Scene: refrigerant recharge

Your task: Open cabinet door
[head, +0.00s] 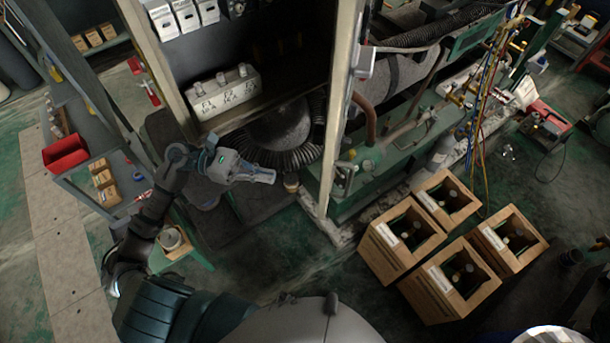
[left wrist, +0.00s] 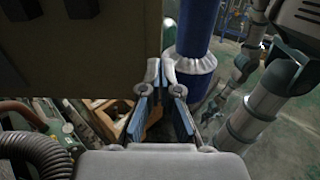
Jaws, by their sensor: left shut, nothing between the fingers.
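The cabinet (head: 160,75) stands at the top of the head view, its interior showing. Its door (head: 343,110) stands swung out on the right, seen nearly edge-on, with a handle (head: 365,62) on its right side. My left gripper (head: 272,177) is shut and empty, in front of the cabinet's lower part and left of the door, apart from it. In the left wrist view, its fingers (left wrist: 160,105) point ahead past a large brown panel (left wrist: 75,60), which looks like the door. My right gripper is not seen.
Inside the cabinet is a white fuse block (head: 224,92). A ribbed hose (head: 290,157) lies below. A shelf with a red bin (head: 66,154) is at left. Green machinery (head: 385,165) stands behind the door.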

